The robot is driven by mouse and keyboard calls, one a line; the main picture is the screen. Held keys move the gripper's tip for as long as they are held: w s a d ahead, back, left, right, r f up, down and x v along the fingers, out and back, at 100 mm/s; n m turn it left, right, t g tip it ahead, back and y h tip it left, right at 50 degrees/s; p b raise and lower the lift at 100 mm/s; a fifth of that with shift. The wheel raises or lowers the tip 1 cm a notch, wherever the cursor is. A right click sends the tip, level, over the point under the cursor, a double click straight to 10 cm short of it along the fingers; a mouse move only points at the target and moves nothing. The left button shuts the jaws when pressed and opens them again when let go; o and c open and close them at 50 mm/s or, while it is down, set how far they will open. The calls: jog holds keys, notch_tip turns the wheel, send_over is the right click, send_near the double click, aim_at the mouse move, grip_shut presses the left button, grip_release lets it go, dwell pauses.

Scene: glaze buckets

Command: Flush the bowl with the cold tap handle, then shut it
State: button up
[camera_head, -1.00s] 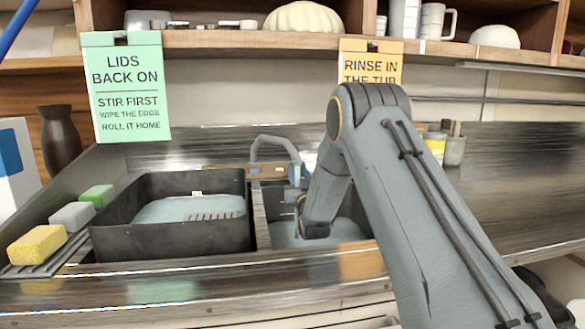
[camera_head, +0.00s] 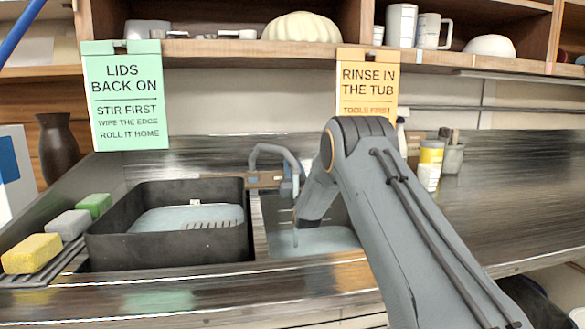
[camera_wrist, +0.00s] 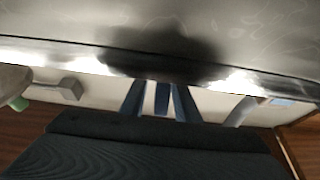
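The sink bowl (camera_head: 325,240) is the right-hand basin, with pale bluish water or a pale bottom showing in it. A grey curved faucet (camera_head: 268,150) stands behind it, its spout ending in a bluish piece over the bowl. A thin pale streak (camera_head: 295,238) below the spout looks like running water. The cold tap handle cannot be made out behind my arm. My gripper is over the bowl near the spout, mostly hidden by my wrist. In the wrist view, two blue-grey fingers of my gripper (camera_wrist: 160,90) stand apart with a similar strip between them; what that strip is, I cannot tell.
A dark tub (camera_head: 160,255) stands left of the bowl. Yellow, grey and green sponges (camera_head: 33,253) lie on a rack at far left. A yellow container (camera_head: 430,155) and a brush cup (camera_head: 453,158) stand at right. The right counter (camera_head: 500,195) is mostly clear.

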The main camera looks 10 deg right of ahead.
grip_shut()
jog(key=shift+m+h, duration=0.3)
jog(key=shift+h, duration=0.1)
jog(key=shift+d+m+h+b, duration=0.15)
jog(key=shift+m+h+b, duration=0.45)
jog(key=shift+m+h, duration=0.55)
jog(key=shift+s+d+f+m+g+h+b, duration=0.1)
jog(key=shift+d+m+g+h+b, duration=0.25)
jog(key=shift+m+h, duration=0.55)
jog(key=shift+w+d+r+m+g+h+b, duration=0.15)
jog(key=shift+m+g+h, duration=0.4)
jog(key=shift+h, duration=0.5)
jog(key=shift+s+d+f+m+g+h+b, duration=0.15)
jog(key=shift+m+g+h+b, duration=0.15)
jog(key=shift+m+h, duration=0.65)
grip_release()
